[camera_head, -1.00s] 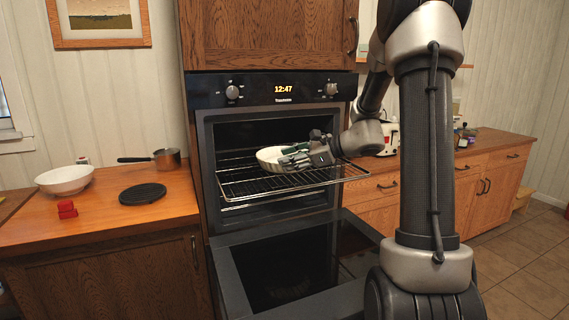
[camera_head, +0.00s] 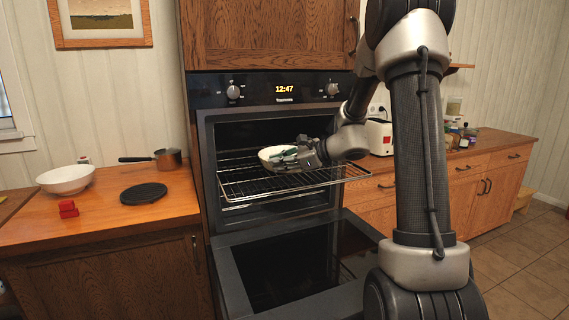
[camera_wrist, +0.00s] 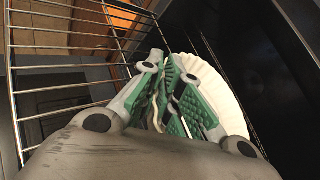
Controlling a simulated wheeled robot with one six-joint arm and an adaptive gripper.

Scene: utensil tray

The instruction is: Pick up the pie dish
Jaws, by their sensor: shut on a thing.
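The white pie dish (camera_head: 268,153) with a fluted rim is at the oven rack, in front of the oven cavity. It also shows in the wrist view (camera_wrist: 218,88), at the right, beside the green finger pads. My gripper (camera_head: 287,156) is shut on the dish's near rim, which runs between the pads in the wrist view (camera_wrist: 168,100). The dish looks slightly tilted. I cannot tell for sure whether its underside is clear of the rack.
The wire oven rack (camera_head: 240,191) is pulled out above the open oven door (camera_head: 232,281). A toaster (camera_head: 380,137) stands on the right counter.

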